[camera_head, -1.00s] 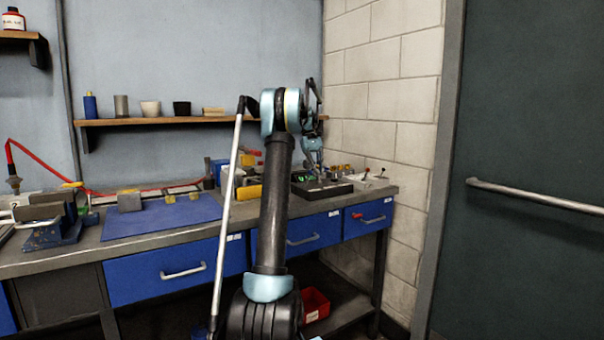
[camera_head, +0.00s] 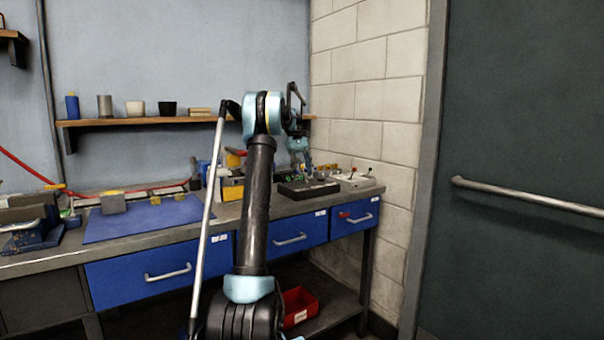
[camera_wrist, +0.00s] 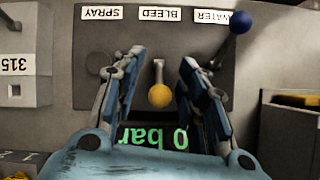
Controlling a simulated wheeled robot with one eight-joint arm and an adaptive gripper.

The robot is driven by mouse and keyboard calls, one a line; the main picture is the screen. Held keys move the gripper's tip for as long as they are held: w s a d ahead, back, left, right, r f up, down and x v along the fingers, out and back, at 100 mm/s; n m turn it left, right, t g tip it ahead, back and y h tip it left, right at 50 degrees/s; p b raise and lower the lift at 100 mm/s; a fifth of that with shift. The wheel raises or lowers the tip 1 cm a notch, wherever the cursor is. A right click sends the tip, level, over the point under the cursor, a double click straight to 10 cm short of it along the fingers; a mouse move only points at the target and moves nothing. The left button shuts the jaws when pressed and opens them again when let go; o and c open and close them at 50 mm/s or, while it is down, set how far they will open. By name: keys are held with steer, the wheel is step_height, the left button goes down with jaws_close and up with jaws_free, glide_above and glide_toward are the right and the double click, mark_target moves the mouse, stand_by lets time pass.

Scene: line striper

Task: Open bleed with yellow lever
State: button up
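The yellow lever (camera_wrist: 159,96) has a ball knob on a short pale stem, below the BLEED label (camera_wrist: 160,14) in the wrist view. My gripper (camera_wrist: 160,62) is open, with one finger on each side of the lever and visible gaps to the knob. A green display (camera_wrist: 152,138), upside down, appears to read 0 bar and is partly covered by the gripper. In the head view my gripper (camera_head: 300,158) hangs low over the bench by the dark console (camera_head: 308,190); the yellow lever cannot be made out there.
A blue-knobbed lever (camera_wrist: 240,22) stands by the WATER label, close to the right finger in the wrist view. A grey box marked 315 (camera_wrist: 24,60) is at left. The bench has a blue mat (camera_head: 145,218); a shelf (camera_head: 180,121) runs behind.

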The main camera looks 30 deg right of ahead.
steer(key=v, duration=1.2)
steer(key=shift+w, duration=0.1)
stand_by(0.5)
